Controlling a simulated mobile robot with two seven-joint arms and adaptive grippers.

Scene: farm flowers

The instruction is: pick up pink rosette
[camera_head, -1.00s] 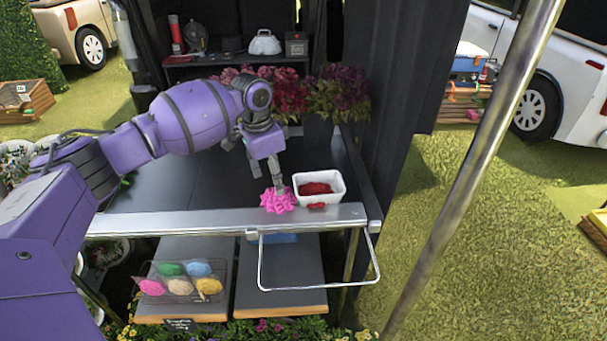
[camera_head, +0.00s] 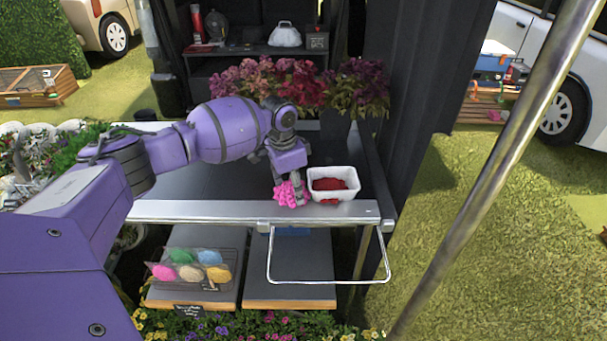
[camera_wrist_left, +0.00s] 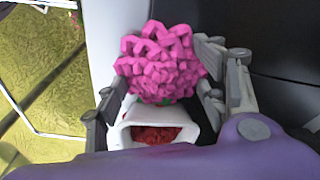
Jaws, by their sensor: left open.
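The pink rosette (camera_head: 290,194) lies near the front edge of the dark table, just left of a white tub (camera_head: 334,183). My left gripper (camera_head: 288,184) is right over the rosette, pointing down. In the left wrist view the rosette (camera_wrist_left: 160,62) sits between the two grey fingers, which are spread apart on either side of it. I cannot tell whether the fingers touch it. My right gripper is not in view.
The tub holds red material, and a small red piece (camera_head: 330,201) lies in front of it. Potted red and purple flowers (camera_head: 300,90) stand at the table's back. A metal pole (camera_head: 480,190) rises at right. The table (camera_head: 190,190) is clear left of the rosette.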

